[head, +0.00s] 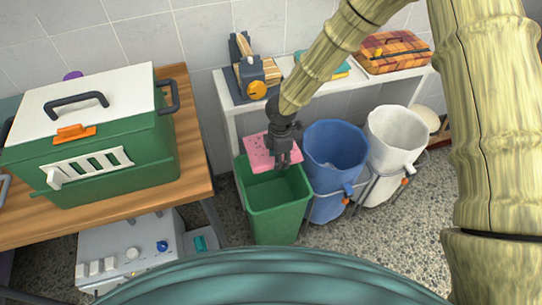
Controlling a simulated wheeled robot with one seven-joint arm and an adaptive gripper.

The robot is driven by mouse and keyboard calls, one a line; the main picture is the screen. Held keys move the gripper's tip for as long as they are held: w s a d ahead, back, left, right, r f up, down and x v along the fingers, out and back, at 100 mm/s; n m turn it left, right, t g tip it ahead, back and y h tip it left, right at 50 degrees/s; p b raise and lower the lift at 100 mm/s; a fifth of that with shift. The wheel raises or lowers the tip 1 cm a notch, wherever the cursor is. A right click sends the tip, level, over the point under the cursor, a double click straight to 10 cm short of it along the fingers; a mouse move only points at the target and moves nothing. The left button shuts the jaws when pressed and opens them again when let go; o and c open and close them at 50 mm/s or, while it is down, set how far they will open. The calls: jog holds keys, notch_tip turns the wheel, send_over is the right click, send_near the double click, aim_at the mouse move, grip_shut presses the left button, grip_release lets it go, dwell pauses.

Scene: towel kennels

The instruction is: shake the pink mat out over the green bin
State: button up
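The pink mat (258,153) is a flat pink sheet with small dark specks, above the back edge of the green bin (270,218). My gripper (281,162) is over the right part of the mat, with its fingers pointing down. The mat hangs in the air at the fingers, so the gripper appears shut on it. The fingertips are small, and the gripper hides part of the mat. The green bin stands on the floor, open at the top, and the part of its inside that shows looks empty.
A blue bin (335,150) and a white bin (392,140) stand right of the green one. Behind them is a white shelf (228,125) with a slicer-like device (252,75) and a plaid case (392,50). A green kennel (100,165) sits on a wooden table (190,150) at left.

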notch_tip(320, 180, down, 2)
jog(key=shift+f+b, duration=0.2)
jog(key=shift+b, duration=0.2)
notch_tip(320, 180, up, 7)
jog(key=p, duration=0.4)
jog(key=shift+r+p, duration=0.15)
jog(key=shift+p, duration=0.15)
notch_tip(320, 180, down, 7)
jog(key=b, duration=0.5)
notch_tip(320, 180, up, 7)
jog(key=p, duration=0.4)
jog(key=shift+p, duration=0.3)
notch_tip(320, 180, down, 7)
jog(key=b, duration=0.5)
notch_tip(320, 180, up, 7)
jog(key=p, duration=0.5)
notch_tip(320, 180, down, 7)
jog(key=b, duration=0.5)
